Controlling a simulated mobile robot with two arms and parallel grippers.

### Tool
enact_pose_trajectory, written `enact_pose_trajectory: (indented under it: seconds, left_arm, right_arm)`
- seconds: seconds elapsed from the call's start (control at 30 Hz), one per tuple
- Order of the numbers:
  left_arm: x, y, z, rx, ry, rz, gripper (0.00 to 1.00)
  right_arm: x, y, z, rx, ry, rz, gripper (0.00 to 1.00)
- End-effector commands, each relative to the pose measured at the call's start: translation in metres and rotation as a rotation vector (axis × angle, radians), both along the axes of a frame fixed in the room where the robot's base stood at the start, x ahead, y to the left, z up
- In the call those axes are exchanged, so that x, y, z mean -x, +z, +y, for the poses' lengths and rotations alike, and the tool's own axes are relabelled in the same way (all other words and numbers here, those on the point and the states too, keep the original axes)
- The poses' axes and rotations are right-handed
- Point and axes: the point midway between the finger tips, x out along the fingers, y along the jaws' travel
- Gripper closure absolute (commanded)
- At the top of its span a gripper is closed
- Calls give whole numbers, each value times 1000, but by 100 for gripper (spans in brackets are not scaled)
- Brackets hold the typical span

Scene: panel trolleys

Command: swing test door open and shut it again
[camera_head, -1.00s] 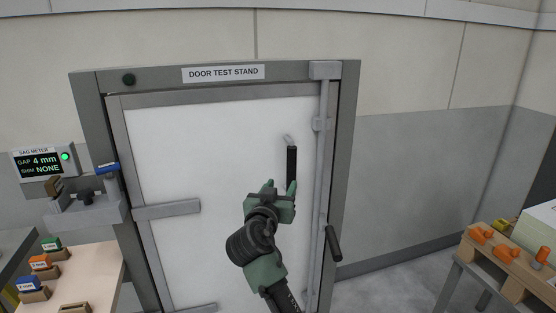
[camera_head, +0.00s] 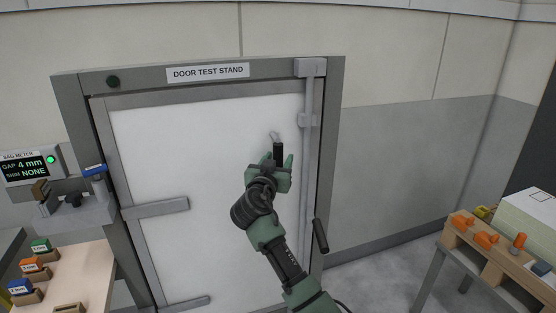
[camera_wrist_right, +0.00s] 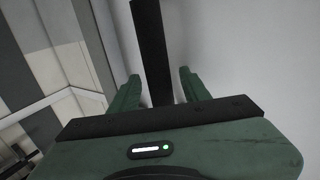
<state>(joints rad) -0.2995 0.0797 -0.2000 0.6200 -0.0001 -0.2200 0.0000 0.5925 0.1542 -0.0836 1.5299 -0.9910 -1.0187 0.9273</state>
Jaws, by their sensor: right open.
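The white test door (camera_head: 170,150) stands in its grey frame under the "DOOR TEST STAND" sign and looks shut. A black upright pull handle (camera_head: 278,150) with a pale upper mount is on its right side. My right gripper (camera_head: 280,162) is open at the handle and hides most of it. In the right wrist view, the black handle (camera_wrist_right: 152,50) runs between the two green fingers (camera_wrist_right: 160,85), with gaps on both sides. A grey vertical latch rod (camera_head: 309,160) runs along the door's right edge, with a black lever (camera_head: 320,236) low down. My left gripper is out of view.
A sag meter (camera_head: 28,165) at left reads gap 4 mm, shim none. Below it is a table (camera_head: 85,275) with coloured shim blocks. At right, a bench (camera_head: 490,262) holds orange parts and a pale box (camera_head: 535,222). Floor between door and bench is clear.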

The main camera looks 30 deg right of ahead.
Motion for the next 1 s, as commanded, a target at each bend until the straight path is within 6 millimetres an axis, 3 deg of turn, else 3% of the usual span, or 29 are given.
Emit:
enact_pose_trajectory:
  seconds: [0.03, 0.2, 1.0]
  left_arm:
    - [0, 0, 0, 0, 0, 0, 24]
    - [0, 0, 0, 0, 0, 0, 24]
    - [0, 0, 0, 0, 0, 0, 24]
  right_arm:
    - [0, 0, 0, 0, 0, 0, 53]
    - [0, 0, 0, 0, 0, 0, 100]
    - [0, -1, 0, 0, 0, 1, 100]
